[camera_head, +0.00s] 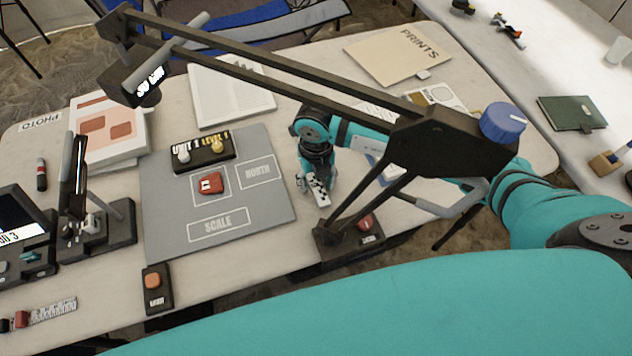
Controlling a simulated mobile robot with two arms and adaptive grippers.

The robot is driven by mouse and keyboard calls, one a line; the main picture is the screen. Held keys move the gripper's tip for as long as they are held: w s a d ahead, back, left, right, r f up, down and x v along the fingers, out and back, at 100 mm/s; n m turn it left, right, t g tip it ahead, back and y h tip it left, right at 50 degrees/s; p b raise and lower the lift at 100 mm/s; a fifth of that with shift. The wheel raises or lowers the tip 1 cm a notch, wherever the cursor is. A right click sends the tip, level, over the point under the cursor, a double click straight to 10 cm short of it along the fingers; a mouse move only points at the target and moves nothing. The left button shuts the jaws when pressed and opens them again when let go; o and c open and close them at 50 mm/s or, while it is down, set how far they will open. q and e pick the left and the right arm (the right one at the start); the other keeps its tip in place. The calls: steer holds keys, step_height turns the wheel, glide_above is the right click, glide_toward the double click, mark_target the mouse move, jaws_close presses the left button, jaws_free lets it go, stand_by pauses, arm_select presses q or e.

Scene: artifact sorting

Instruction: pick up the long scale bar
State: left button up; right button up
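A pale strip with dark markings (53,311) lies at the table's near left edge, beside small red and black pieces; it looks like a scale bar, but I cannot tell whether it is the long one. My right gripper (316,190) points down just right of the grey mat (270,222). A small black-and-white patterned patch shows at its fingers; I cannot tell whether this is a held piece or part of the gripper. The mat has outlined SCALE and NORTH fields, and a red block (210,184) sits in another outline. My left gripper is out of view.
A dark lamp-like arm (270,70) spans above the table from its base (350,240).

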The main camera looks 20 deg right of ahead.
jaws_close()
steer(key=shift+r, duration=0.1)
